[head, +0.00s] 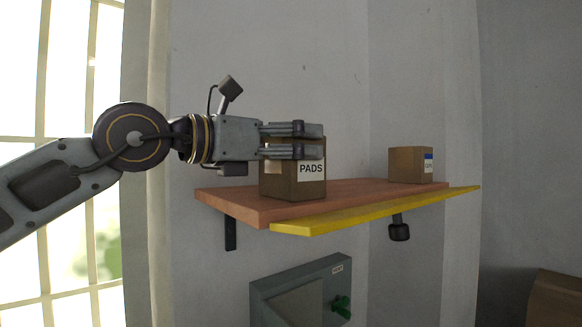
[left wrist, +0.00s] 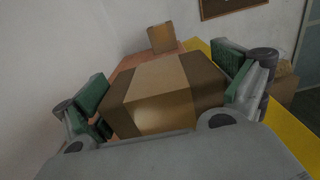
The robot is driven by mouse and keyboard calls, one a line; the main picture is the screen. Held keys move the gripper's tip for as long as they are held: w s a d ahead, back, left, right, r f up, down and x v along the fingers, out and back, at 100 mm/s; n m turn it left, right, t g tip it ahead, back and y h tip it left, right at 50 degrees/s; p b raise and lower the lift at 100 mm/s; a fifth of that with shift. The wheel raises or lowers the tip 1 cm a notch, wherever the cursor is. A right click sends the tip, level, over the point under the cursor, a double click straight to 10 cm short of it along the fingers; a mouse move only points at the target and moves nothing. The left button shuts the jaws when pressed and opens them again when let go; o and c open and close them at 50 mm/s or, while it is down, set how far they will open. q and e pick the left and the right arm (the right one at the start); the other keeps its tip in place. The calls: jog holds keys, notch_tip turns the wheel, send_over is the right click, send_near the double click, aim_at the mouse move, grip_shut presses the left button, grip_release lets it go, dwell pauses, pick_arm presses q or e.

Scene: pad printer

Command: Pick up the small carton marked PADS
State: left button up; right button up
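The small brown carton marked PADS (head: 312,178) stands upright on a wall shelf, its white label facing out. My left gripper (head: 312,140) reaches in level from the left, its fingers at the upper part of the carton. In the left wrist view the carton (left wrist: 165,88), with a paler band of tape on top, lies between the two green-padded fingers (left wrist: 165,88). The fingers are spread on either side of it, with narrow gaps seeming to show. The carton appears to rest on the shelf. My right gripper is in neither view.
The reddish shelf (head: 240,203) has a yellow front edge (head: 370,212). A second carton (head: 408,165) with a blue-and-white label stands farther right on it, well apart. The wall is close behind.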

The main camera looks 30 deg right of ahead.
pick_arm(q)
jog(key=c, duration=0.6)
jog(key=shift+r, duration=0.15)
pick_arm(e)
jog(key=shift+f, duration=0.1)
pick_arm(q)
jog(key=shift+s+r+b, duration=0.2)
jog(key=shift+b, duration=0.2)
notch_tip(320, 180, up, 6)
jog(key=shift+r+b, duration=0.25)
jog(key=shift+b, duration=0.25)
jog(key=shift+s+f+b, duration=0.1)
jog(key=shift+s+b, duration=0.25)
jog(key=shift+s, duration=0.4)
jog(key=shift+s+d+b, duration=0.25)
jog(key=shift+s+b, duration=0.8)
jog(key=shift+s, duration=1.95)
jog(key=shift+s+d+b, duration=0.25)
jog(key=shift+s+b, duration=0.8)
jog(key=shift+s, duration=2)
jog(key=shift+s+d+b, duration=0.25)
jog(key=shift+s+b, duration=0.8)
jog(key=shift+s, duration=1.95)
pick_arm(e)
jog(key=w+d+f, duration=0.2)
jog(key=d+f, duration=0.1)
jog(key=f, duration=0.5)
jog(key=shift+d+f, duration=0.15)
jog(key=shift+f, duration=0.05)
